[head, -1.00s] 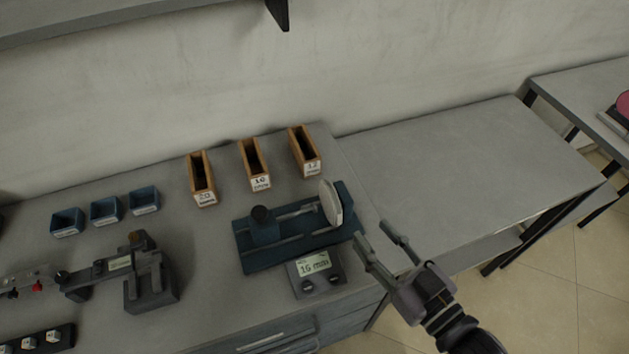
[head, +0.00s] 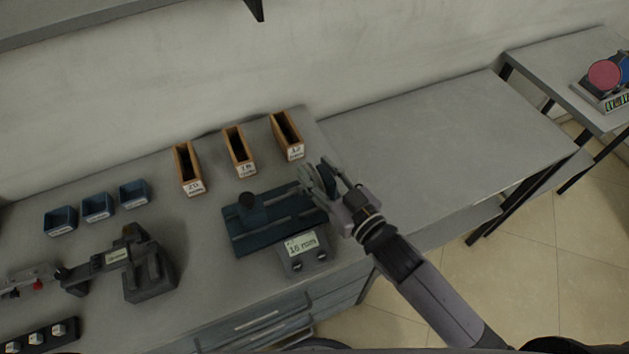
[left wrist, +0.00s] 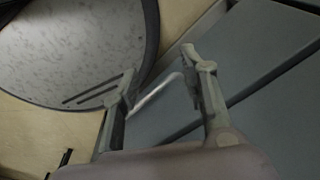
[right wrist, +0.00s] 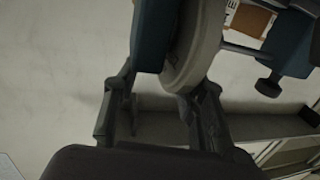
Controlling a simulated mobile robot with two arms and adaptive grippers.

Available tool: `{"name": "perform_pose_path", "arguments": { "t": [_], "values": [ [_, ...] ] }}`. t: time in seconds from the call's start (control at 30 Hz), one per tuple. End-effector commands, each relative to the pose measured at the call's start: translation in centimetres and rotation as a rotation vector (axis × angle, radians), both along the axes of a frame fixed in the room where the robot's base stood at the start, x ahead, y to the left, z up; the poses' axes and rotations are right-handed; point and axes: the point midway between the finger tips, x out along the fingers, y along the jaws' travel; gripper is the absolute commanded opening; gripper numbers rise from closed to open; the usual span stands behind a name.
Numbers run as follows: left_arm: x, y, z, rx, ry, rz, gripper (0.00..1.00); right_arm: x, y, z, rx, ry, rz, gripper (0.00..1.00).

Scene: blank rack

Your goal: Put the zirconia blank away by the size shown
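The zirconia blank (head: 306,181), a pale disc, stands on edge at the right end of the blue measuring gauge (head: 243,238). The gauge display (head: 302,244) reads 16 mm. My right gripper (head: 325,176) is at the blank, partly covering it. In the right wrist view the blank (right wrist: 196,45) and a blue gauge part reach toward the gap between its spread fingers (right wrist: 160,105); firm contact cannot be told. Three wooden slots stand behind: 20 (head: 188,168), 16 (head: 239,152) and 12 (head: 287,136). My left gripper (left wrist: 160,85) is open and empty by the drawer fronts, outside the head view.
Three blue bins (head: 98,208) and a dark measuring device (head: 148,275) stand on the left of the bench. A bare, lower table (head: 440,150) adjoins on the right. A farther table (head: 570,75) holds a device with a pink disc (head: 605,74).

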Motion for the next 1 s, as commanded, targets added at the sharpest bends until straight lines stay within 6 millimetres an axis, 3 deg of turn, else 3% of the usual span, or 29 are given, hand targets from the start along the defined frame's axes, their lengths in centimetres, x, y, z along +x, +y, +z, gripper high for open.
{"name": "perform_pose_path", "arguments": {
  "t": [0.2,0.53,1.0],
  "values": [
    [-0.6,0.1,0.8,0.001,0.009,0.001,0.4,2.9,1.9,0.1,0.001,-0.002,0.0,0.38],
    [-1.0,0.1,0.8,0.002,0.015,0.001,0.4,3.5,2.4,-0.1,0.001,-0.001,0.001,0.38],
    [-1.1,0.1,0.8,0.001,0.016,0.001,0.4,3.5,2.4,-0.1,0.001,-0.001,0.0,0.08]
  ]
}}
